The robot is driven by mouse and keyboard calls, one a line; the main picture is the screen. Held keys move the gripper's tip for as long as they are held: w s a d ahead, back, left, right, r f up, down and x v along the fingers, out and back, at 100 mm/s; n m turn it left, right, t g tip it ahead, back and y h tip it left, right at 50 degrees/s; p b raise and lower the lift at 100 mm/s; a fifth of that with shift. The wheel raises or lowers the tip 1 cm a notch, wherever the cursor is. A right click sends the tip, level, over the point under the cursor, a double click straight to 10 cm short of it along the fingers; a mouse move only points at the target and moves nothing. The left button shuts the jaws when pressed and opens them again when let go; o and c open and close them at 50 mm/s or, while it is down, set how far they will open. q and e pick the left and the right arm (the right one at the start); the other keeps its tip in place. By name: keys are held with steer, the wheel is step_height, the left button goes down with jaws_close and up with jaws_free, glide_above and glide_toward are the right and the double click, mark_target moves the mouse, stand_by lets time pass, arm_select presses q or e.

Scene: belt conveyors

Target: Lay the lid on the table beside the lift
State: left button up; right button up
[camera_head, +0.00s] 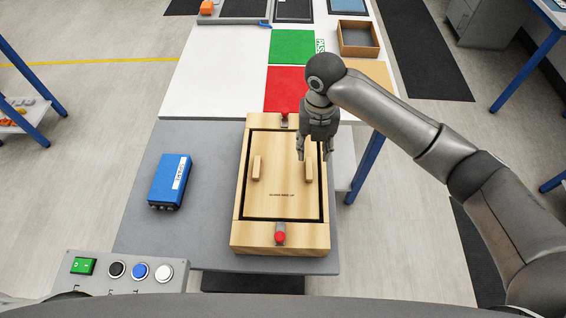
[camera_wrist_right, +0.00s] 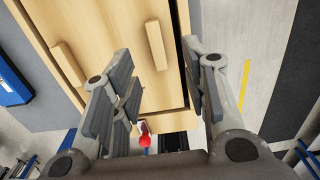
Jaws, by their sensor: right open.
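A pale wooden lid (camera_head: 280,205) lies in the top of a wooden box (camera_head: 283,240), with a dark gap around its edge. It has two bar handles, a left one (camera_head: 256,168) and a right one (camera_head: 309,172). Small printed text is on it. My right gripper (camera_head: 314,156) is open, fingers down, above the lid near the right handle. In the right wrist view the right handle (camera_wrist_right: 155,45) lies ahead of the open, empty fingers (camera_wrist_right: 163,95). The box stands on a grey platform (camera_head: 210,235), which adjoins a white table (camera_head: 215,75). My left gripper is not in view.
Red-knobbed latches sit at the box's near end (camera_head: 280,237) and far end (camera_head: 285,115). A blue case (camera_head: 170,181) lies left of it. A button panel (camera_head: 125,270) is at front left. Red (camera_head: 285,88) and green (camera_head: 292,46) mats lie on the table, whose left part is bare.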

mark_target(309, 168)
steer(key=shift+s+f, duration=0.2)
steer(key=shift+f, duration=0.45)
steer(key=shift+s+f, duration=0.2)
steer(key=shift+f, duration=0.4)
steer(key=shift+f+p, duration=0.3)
steer(key=shift+p, duration=0.2)
steer(key=f+p, duration=0.1)
steer(key=f, duration=0.3)
steer(key=shift+w+a+f+p, duration=0.1)
steer(key=shift+a+f+p, duration=0.1)
steer(key=shift+f+p, duration=0.2)
steer(key=shift+c, duration=0.7)
steer(key=c, duration=0.5)
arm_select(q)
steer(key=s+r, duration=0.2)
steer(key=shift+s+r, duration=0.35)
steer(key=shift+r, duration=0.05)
arm_select(e)
jaws_close()
